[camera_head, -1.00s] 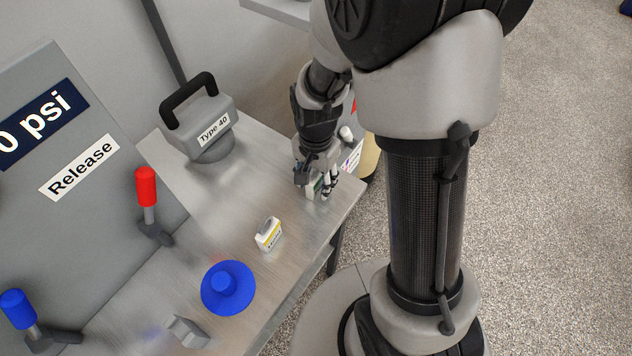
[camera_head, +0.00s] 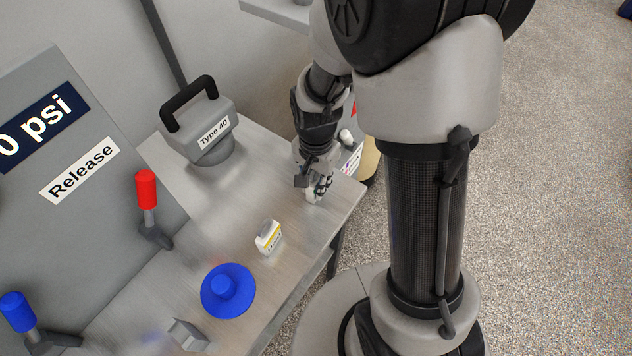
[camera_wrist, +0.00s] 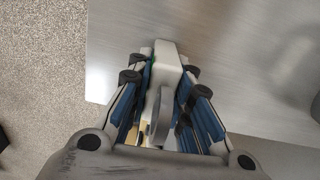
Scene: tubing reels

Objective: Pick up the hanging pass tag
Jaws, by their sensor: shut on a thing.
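My gripper (camera_head: 318,185) is at the far right corner of the metal bench, pointing down. In the wrist view my gripper (camera_wrist: 166,80) is shut on a white block-shaped tag (camera_wrist: 164,62) with a green edge and a grey loop on top. The same tag (camera_head: 313,196) shows only partly in the head view, because the fingers cover much of it. Its lettering cannot be read, and I cannot tell whether it touches the bench.
A white tag with a yellow stripe (camera_head: 268,238) stands on the bench (camera_head: 240,200), left of my gripper. A blue disc (camera_head: 228,291), a grey "Type 40" block with a black handle (camera_head: 211,135) and red (camera_head: 147,190) and blue (camera_head: 17,309) levers are further left.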

